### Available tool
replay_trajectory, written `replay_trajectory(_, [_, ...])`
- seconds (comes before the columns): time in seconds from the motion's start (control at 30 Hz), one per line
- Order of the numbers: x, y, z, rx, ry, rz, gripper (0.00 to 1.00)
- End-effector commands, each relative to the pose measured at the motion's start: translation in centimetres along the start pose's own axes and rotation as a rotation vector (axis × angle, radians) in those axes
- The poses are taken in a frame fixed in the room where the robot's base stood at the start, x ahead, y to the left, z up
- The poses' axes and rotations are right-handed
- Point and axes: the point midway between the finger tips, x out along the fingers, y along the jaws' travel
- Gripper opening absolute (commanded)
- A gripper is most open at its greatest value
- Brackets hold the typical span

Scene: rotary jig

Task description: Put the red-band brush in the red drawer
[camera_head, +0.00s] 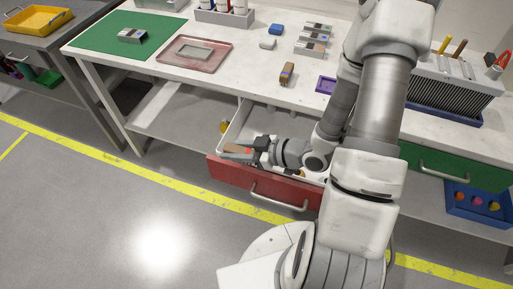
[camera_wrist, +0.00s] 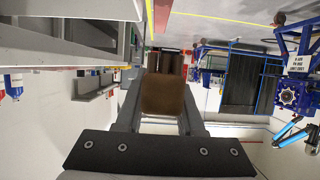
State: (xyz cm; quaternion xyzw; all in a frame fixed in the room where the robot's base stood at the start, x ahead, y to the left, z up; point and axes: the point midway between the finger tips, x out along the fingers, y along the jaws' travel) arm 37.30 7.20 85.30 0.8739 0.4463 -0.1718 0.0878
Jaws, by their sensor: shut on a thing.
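The red drawer (camera_head: 232,175) is pulled out from under the white workbench, with its light inside partly hidden by my arm. My gripper (camera_head: 241,149) is over the drawer's front left part, lying roughly level. It is shut on a brown-topped brush (camera_head: 234,148). In the wrist view, the brush (camera_wrist: 163,96) shows as a brown block between the two fingers of my gripper (camera_wrist: 162,85). I cannot make out a red band on it, and its far end is dark. Whether the brush touches the drawer's rim I cannot tell.
A shut green drawer (camera_head: 450,167) and a blue tray (camera_head: 470,214) are at the right. Floor at the front left is clear.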

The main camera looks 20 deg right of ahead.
Motion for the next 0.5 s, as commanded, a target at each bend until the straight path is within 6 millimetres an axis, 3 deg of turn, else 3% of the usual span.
replay_trajectory(0.03, [0.3, 0.3, 0.8, -0.005, 0.000, 0.002, 0.00])
replay_trajectory(0.5, [0.8, 2.3, 2.0, -0.003, 0.000, 0.004, 0.00])
